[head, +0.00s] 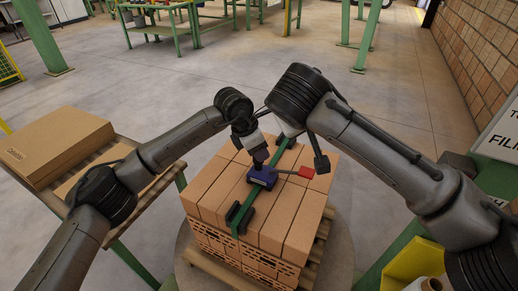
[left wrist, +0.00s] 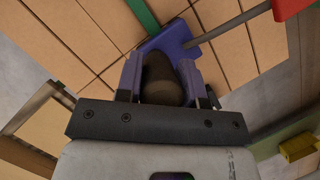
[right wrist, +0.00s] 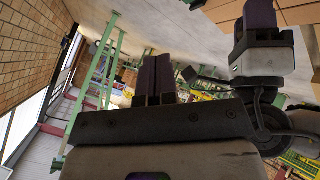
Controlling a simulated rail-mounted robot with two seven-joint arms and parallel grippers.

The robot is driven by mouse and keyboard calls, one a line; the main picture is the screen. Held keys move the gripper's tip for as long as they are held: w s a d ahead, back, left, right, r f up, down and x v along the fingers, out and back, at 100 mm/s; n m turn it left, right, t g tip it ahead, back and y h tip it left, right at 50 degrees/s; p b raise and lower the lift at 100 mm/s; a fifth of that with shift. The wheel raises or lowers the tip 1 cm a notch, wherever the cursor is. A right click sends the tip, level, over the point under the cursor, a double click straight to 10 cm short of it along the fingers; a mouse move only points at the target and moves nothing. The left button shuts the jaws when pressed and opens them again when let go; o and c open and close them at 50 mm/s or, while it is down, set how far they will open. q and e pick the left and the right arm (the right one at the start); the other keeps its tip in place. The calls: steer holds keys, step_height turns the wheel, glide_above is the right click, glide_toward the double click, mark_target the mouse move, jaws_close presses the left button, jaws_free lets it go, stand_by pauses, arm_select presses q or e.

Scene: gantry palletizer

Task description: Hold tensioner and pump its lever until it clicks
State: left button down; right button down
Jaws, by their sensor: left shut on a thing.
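The stack stands on a wooden pallet (head: 205,262). Flat cartons (head: 55,145) lie on a side table at left. A yellow bin (head: 415,262) is at lower right. Green posts and benches stand farther back, with open floor between.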

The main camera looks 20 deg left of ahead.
steer(key=shift+w+d+f+m+g, duration=0.15)
steer(key=shift+d+f+m+g, duration=0.45)
steer(key=shift+f+m, duration=1.2)
steer(key=shift+w+d+f+m+g, duration=0.1)
steer(key=shift+d+f+m+g, duration=0.15)
steer(key=shift+f+m+g, duration=1.05)
steer(key=shift+w+d+f+m+g, duration=0.2)
steer(key=shift+d+f+m, duration=0.25)
steer(key=shift+f+m, duration=1.75)
steer(key=shift+f+n, duration=0.5)
steer(key=shift+f, duration=0.1)
